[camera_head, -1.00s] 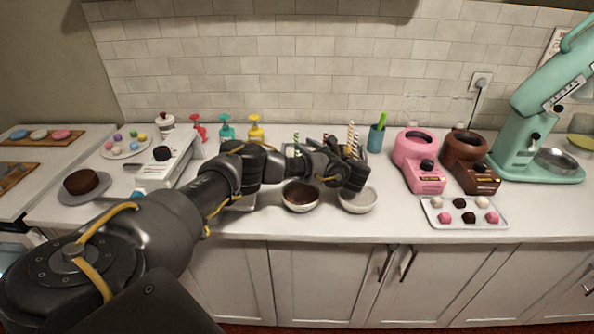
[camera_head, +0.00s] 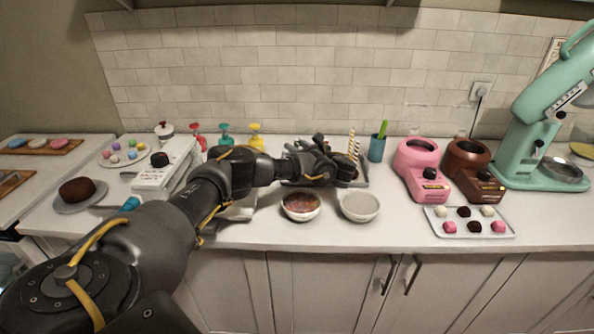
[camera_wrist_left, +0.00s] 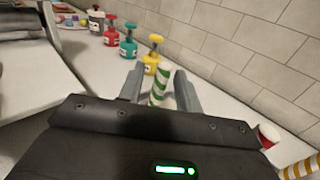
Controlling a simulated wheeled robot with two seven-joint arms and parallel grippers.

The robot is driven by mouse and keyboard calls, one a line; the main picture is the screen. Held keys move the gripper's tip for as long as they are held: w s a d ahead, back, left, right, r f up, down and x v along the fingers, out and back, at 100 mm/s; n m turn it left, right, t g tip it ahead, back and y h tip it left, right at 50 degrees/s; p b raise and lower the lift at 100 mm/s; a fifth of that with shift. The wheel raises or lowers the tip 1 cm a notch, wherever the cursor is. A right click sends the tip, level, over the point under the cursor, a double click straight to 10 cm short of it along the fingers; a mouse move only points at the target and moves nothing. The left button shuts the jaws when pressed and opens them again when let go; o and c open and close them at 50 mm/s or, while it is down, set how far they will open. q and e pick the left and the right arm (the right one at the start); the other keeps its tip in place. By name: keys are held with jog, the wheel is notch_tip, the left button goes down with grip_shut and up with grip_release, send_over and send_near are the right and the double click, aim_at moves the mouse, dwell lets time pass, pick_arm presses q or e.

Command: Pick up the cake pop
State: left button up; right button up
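The cake pop shows by its green-and-white striped stick (camera_wrist_left: 160,85), upright between the two fingers of my left gripper (camera_wrist_left: 158,90) in the left wrist view. Narrow gaps seem to show between stick and fingers, so the gripper looks open around it. The cake pop's ball is hidden behind the gripper body. In the head view my left gripper (camera_head: 350,174) is over the stick holder tray (camera_head: 364,181), behind the two bowls, and covers most of it. Yellowish striped sticks (camera_head: 352,142) stand just beyond it; one orange-striped stick (camera_wrist_left: 298,168) shows in the wrist view. My right gripper is out of view.
A speckled-filled bowl (camera_head: 301,205) and an empty-looking bowl (camera_head: 359,206) stand in front. Pump bottles (camera_head: 256,137) line the wall. A blue cup (camera_head: 376,148), pink melter (camera_head: 420,172), brown melter (camera_head: 472,175) and ball tray (camera_head: 486,236) are to the right.

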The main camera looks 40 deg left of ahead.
pick_arm(q)
jog(key=shift+c, duration=0.4)
grip_shut()
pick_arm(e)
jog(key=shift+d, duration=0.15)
